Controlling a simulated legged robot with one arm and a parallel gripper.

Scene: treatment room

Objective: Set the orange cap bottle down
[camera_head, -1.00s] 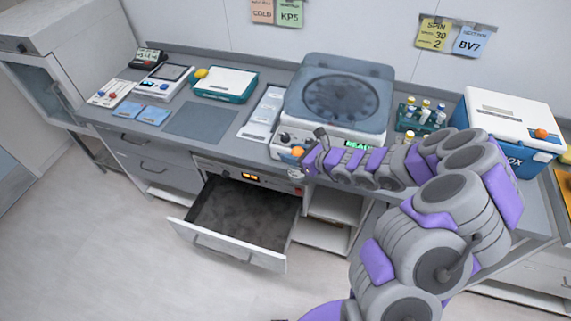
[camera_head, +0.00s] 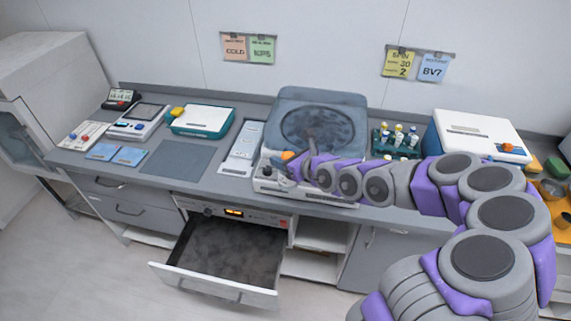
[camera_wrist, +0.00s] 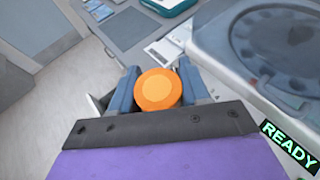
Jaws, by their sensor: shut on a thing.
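The orange cap bottle shows as a round orange cap (camera_wrist: 158,90) between the two fingers of my gripper (camera_wrist: 158,84) in the wrist view. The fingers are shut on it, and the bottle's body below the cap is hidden. In the head view the orange cap (camera_head: 287,155) shows small at the tip of my arm, in front of the centrifuge (camera_head: 320,95). My gripper (camera_head: 283,165) is near the front of the centrifuge there, and its fingers are hard to make out.
A drawer (camera_head: 215,283) stands open below the counter. A grey mat (camera_head: 175,160) lies bare on the counter to the left, beside a white tray (camera_head: 241,150). A rack of bottles (camera_head: 398,142) and a white-lidded box (camera_head: 475,130) stand to the right.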

